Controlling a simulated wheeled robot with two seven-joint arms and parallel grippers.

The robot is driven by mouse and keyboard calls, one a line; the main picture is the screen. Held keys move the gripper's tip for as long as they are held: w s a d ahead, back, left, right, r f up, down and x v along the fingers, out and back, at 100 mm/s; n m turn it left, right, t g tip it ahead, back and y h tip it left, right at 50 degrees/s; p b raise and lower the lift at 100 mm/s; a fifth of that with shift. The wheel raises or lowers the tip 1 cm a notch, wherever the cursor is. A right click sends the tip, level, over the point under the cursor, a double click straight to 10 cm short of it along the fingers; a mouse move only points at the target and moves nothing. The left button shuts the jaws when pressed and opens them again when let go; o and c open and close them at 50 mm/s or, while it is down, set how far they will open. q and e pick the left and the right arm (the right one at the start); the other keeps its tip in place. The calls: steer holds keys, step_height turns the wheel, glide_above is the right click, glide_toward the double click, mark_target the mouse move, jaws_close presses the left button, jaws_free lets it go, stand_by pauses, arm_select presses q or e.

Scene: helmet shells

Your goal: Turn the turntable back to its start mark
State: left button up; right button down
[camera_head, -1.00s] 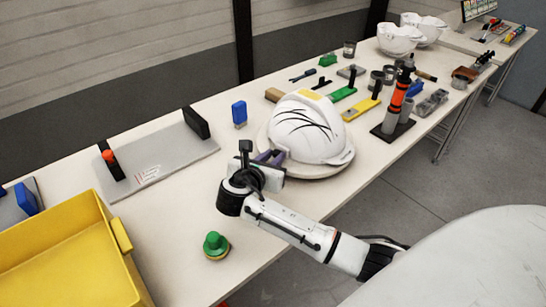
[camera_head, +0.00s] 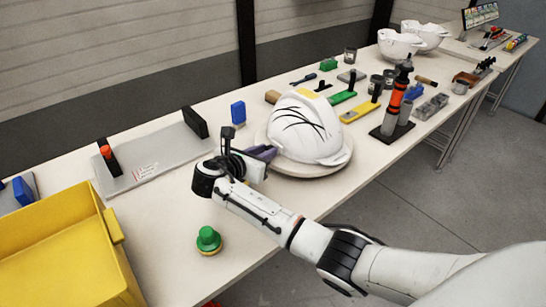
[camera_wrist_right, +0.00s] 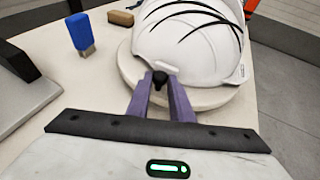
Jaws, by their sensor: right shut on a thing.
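The turntable (camera_head: 318,172) is a round, pale disc on the bench with a white helmet shell (camera_head: 305,130) on it, marked with black curved lines. In the right wrist view, the turntable (camera_wrist_right: 205,98) fills the upper middle below the helmet (camera_wrist_right: 190,45). My right gripper (camera_head: 263,153) is at the turntable's left edge. Its purple fingers are shut on a small black knob (camera_wrist_right: 160,78) at the disc's rim, as the wrist view shows. I cannot make out a start mark in either view. My left gripper is not in view.
A grey plate fixture (camera_head: 160,160) and a yellow bin (camera_head: 60,250) are further left. A green button (camera_head: 208,239) is in front. Tools and an orange-black device (camera_head: 397,97) stand to the right.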

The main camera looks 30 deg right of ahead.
steer(key=shift+f, duration=0.1)
steer(key=c, duration=1.6)
jaws_free()
steer(key=v, duration=1)
steer(key=shift+a+p, duration=0.15)
steer(key=shift+p, duration=0.15)
